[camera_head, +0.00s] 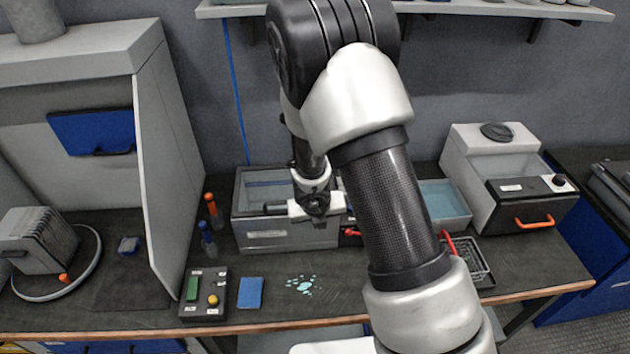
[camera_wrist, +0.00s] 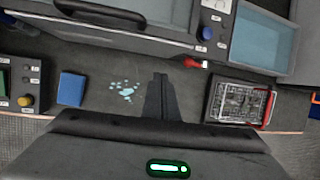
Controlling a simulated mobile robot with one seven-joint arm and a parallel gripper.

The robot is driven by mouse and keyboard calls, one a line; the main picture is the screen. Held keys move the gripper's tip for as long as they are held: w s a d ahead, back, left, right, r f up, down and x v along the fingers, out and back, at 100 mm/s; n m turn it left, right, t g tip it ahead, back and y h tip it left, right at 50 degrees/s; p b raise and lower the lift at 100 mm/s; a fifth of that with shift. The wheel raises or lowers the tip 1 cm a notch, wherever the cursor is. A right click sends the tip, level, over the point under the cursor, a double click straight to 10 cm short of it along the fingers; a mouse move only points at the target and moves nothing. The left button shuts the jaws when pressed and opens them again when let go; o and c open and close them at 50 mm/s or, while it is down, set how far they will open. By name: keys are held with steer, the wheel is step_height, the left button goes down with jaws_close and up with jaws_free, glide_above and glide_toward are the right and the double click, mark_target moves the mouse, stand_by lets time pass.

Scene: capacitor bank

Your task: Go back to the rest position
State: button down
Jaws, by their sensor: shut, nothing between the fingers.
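My gripper (camera_wrist: 160,80) shows in the wrist view with its dark fingers together and nothing between them. It is above the dark bench top (camera_wrist: 104,67), to the right of some pale blue droplets (camera_wrist: 124,90) and left of the wire basket (camera_wrist: 240,102). In the head view my arm reaches over the bench from the lower right, bends at the top and comes down in front of the grey box-shaped unit (camera_head: 270,235). The fingertips are hard to make out there.
A blue pad (camera_head: 250,292) and a button box (camera_head: 204,295) lie left of the droplets. Two small bottles, orange-capped (camera_head: 211,205) and blue-capped (camera_head: 207,238), stand behind. A blue-lined tray (camera_head: 445,203) and an orange-handled machine (camera_head: 530,205) are on the right. A shelf (camera_head: 500,8) runs above.

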steer(key=w+a+r+n+t+y, duration=0.2)
steer(key=a+r+n+y, duration=0.15)
steer(key=r+n, duration=0.6)
steer(key=s+a+r+n+y, duration=0.1)
steer(key=s+r+n, duration=0.25)
steer(key=r, duration=0.55)
steer(key=s+a+r+n+y, duration=0.1)
steer(key=s+r+n+y, duration=0.15)
steer(key=r+n, duration=0.4)
steer(key=s+d+r+n+h, duration=0.35)
steer(key=s+d+n, duration=0.25)
steer(key=s+n, duration=0.3)
steer(key=s+d+r+n+h, duration=0.2)
steer(key=s+d+r+n, duration=0.4)
steer(key=s, duration=0.5)
steer(key=w+f+n+g+h+b, duration=0.1)
steer(key=w+f+b, duration=0.8)
steer(key=w+f, duration=0.55)
steer(key=w+f+g+b, duration=0.1)
steer(key=w+f+b, duration=0.95)
steer(key=f, duration=0.65)
steer(key=b+x, duration=0.1)
steer(key=x, duration=1.1)
steer(key=shift+d+f, duration=0.45)
